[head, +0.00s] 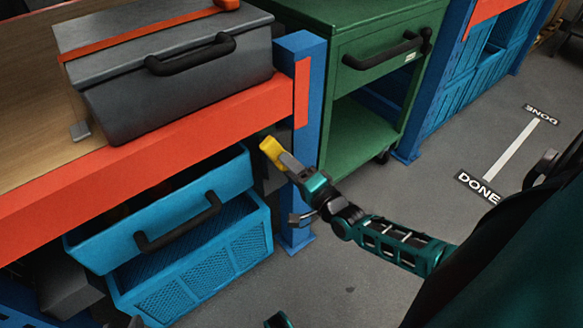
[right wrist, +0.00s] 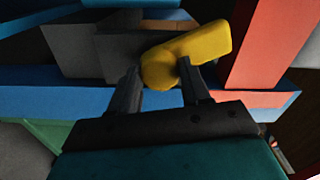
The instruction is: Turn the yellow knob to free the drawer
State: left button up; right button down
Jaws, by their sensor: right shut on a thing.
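The yellow knob (head: 270,148) is at the right end of the space under the orange-edged bench, beside the blue post. My right gripper (head: 283,160) reaches it from the lower right and is shut on it. In the right wrist view the knob (right wrist: 205,48) is a rounded bar, slanting up to the right, with my two dark fingers (right wrist: 162,82) on it. The fingers hide part of its lower edge. The blue drawer (head: 105,243) with a black handle (head: 180,226) is left of the knob, under the bench. I cannot make out my left gripper.
A grey toolbox (head: 190,95) stands on the bench (head: 160,150). A blue crate (head: 200,262) sits below the drawer. The blue post (head: 305,120) is close to my right gripper. A green cabinet (head: 365,80) stands behind it.

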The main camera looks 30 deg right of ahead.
pick_arm(q)
jog(key=shift+d+f+b, duration=0.15)
jog(key=shift+f+b, duration=0.1)
jog(key=shift+b, duration=0.25)
pick_arm(e)
jog(key=shift+m, duration=2.4)
pick_arm(q)
jog(key=shift+w+d+r, duration=0.1)
pick_arm(e)
jog(key=c, duration=0.5)
grip_release()
pick_arm(q)
jog(key=shift+s+a+r+p, duration=0.2)
jog(key=shift+a+r+p, duration=0.3)
jog(key=shift+p, duration=0.75)
pick_arm(e)
jog(key=s+d, duration=0.1)
jog(key=s, duration=1.2)
jog(key=shift+w, duration=0.1)
